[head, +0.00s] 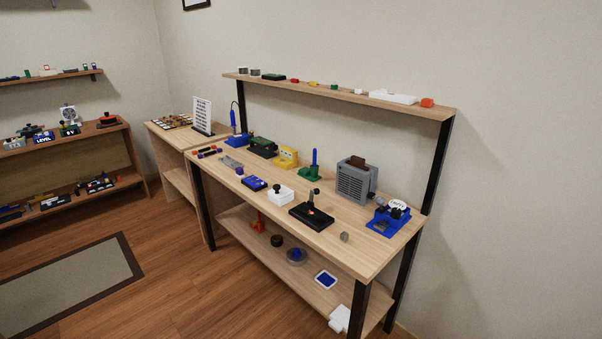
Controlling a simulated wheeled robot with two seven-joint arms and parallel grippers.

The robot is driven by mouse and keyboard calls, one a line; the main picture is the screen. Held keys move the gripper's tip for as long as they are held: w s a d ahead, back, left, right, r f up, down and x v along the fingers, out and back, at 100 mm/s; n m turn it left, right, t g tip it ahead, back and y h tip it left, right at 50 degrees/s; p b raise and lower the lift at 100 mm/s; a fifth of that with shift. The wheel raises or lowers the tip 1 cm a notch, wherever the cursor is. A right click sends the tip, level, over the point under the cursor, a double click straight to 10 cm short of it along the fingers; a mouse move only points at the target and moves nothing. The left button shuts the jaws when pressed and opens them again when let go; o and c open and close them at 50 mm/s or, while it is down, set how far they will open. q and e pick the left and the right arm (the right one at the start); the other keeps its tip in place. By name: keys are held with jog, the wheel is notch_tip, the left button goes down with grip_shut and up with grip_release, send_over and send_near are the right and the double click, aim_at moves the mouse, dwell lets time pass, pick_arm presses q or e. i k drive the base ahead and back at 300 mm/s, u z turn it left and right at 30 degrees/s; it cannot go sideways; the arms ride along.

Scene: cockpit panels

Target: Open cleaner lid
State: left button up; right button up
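Neither of my grippers is in the head view. I cannot tell for sure which thing is the cleaner. Several small devices stand on the wooden workbench (330,238). One is a white box with a dark knob on top (282,197), near the front edge. A black flat device with an upright lever (311,217) is to its right. A blue device with a round white top (390,218) stands at the right end. A yellow device (286,158) and a dark green one (262,147) stand toward the back left. No lid can be made out clearly at this distance.
A grey slotted box (355,182) and a green-based blue tool (311,169) stand along the back. An upper shelf (345,96) on black posts overhangs the bench. A lower shelf (262,250) holds small parts. The wooden floor in front (170,285) is clear beside a mat (70,285).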

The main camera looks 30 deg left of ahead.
aim_at(280, 191)
jog(key=i, duration=0.3)
jog(key=u, duration=2.8)
jog(key=i, duration=1.9)
jog(key=z, duration=1.55)
